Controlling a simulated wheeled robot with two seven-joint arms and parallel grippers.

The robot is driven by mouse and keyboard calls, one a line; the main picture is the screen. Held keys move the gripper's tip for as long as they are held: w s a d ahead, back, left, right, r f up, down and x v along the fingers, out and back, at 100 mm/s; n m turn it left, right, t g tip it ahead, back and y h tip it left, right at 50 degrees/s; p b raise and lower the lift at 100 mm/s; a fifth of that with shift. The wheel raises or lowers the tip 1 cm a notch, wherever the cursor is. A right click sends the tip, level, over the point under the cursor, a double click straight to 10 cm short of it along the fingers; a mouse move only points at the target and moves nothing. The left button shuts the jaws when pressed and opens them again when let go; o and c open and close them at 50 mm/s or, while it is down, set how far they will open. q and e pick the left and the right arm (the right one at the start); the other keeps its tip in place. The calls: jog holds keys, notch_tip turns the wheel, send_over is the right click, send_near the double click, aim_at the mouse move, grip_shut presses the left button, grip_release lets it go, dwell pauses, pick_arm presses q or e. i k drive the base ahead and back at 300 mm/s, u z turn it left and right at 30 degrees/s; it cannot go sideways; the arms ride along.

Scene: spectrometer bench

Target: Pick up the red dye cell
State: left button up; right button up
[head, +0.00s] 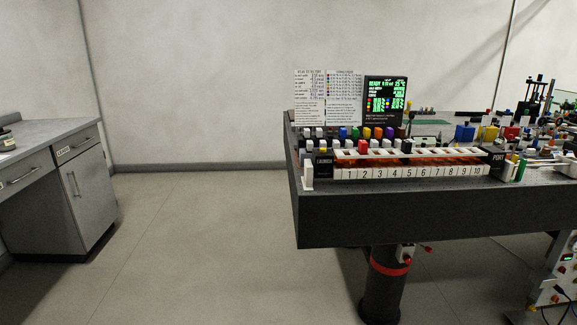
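A small red block (363,146), which looks like the red dye cell, stands at the white numbered rack (410,172) near the front edge of the dark bench. It is around the slots labelled 2 and 3, but its exact seat is too small to tell. White-topped pieces stand close on both sides of it. Behind it is a row of coloured caps, including a blue one (343,132) and an orange one (378,132). Neither of my grippers is in view.
The bench (390,208) fills the right side. Behind the rack stand a printed chart (328,97) and a black display (385,101). Optical parts crowd the right, including another red block (511,133). A grey cabinet (85,190) stands left, with open floor between.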

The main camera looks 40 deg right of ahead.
aim_at(362, 145)
jog(key=u, duration=0.4)
jog(key=i, duration=0.9)
jog(key=z, duration=0.9)
jog(key=i, duration=1.05)
jog(key=z, duration=1.15)
